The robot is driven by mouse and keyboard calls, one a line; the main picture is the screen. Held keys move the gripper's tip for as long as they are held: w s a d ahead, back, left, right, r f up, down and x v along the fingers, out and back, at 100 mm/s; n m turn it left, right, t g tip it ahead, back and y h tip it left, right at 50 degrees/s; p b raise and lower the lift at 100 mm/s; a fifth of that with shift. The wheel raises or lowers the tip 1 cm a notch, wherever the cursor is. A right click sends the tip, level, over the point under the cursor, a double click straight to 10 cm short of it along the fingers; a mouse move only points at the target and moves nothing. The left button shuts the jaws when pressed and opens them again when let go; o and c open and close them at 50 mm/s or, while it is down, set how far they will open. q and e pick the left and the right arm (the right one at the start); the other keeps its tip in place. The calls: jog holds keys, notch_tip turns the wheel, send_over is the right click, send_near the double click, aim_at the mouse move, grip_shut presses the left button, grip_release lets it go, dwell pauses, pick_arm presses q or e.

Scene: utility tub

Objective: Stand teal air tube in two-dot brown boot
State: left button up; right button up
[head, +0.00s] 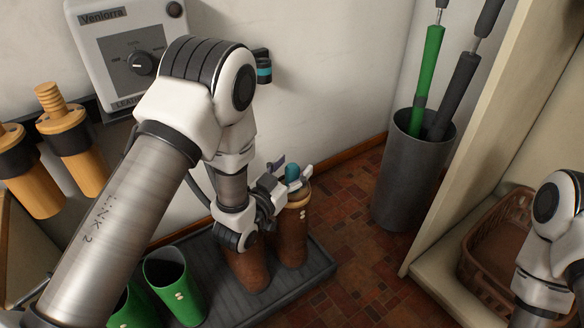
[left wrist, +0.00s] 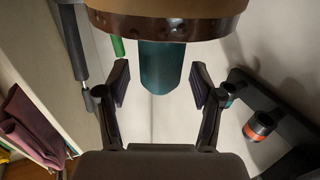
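The teal air tube (head: 292,174) stands in the top of the right-hand brown boot (head: 293,232), with its upper end sticking out. Small pale marks show on this boot's shaft, too small to count surely. In the left wrist view the tube (left wrist: 163,66) comes out past the boot's rim (left wrist: 165,27). My left gripper (head: 291,168) is open at the boot's mouth. Its fingers (left wrist: 160,85) are on either side of the tube, with a gap at each side. A second brown boot (head: 247,270) stands to the left, partly hidden by my arm. My right gripper is out of view.
A dark ribbed tray (head: 318,268) holds the brown boots and green boots (head: 178,285). A grey bin (head: 400,190) with green and dark tubes stands at right. A brown basket (head: 490,245) sits on a shelf. A wall holder (head: 262,67) has a teal band.

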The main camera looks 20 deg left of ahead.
pick_arm(q)
notch_tip(320, 180, up, 10)
dwell(0.4)
jog(key=shift+s, duration=0.1)
dwell(0.4)
